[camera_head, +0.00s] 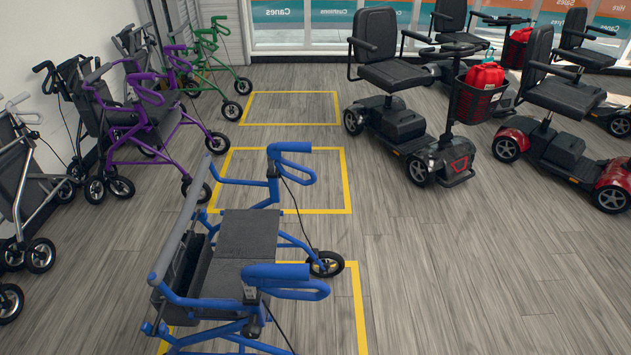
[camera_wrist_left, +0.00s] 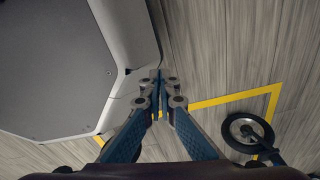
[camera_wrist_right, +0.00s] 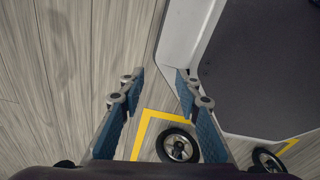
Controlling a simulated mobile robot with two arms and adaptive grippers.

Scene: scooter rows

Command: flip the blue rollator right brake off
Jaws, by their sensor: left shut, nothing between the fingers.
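The blue rollator (camera_head: 250,232) stands in the lower middle of the head view, with a dark seat and a grey back bar at its left. Its far handle (camera_head: 295,148) and near handle (camera_head: 290,283) both point right. Black brake cables hang from both handles. The brake levers are too small to tell whether they are on or off. My left gripper (camera_wrist_left: 160,73) is shut and empty in the left wrist view. My right gripper (camera_wrist_right: 160,78) is open and empty in the right wrist view. Neither gripper shows in the head view, and both appear apart from the rollator's handles.
Yellow floor lines (camera_head: 347,180) mark bays around the rollator. Purple (camera_head: 150,110) and green (camera_head: 205,55) rollators stand at the left and back. Mobility scooters (camera_head: 410,130) stand at the right. Open floor lies at the lower right. Wheels (camera_wrist_left: 248,132) (camera_wrist_right: 178,146) show below my grippers.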

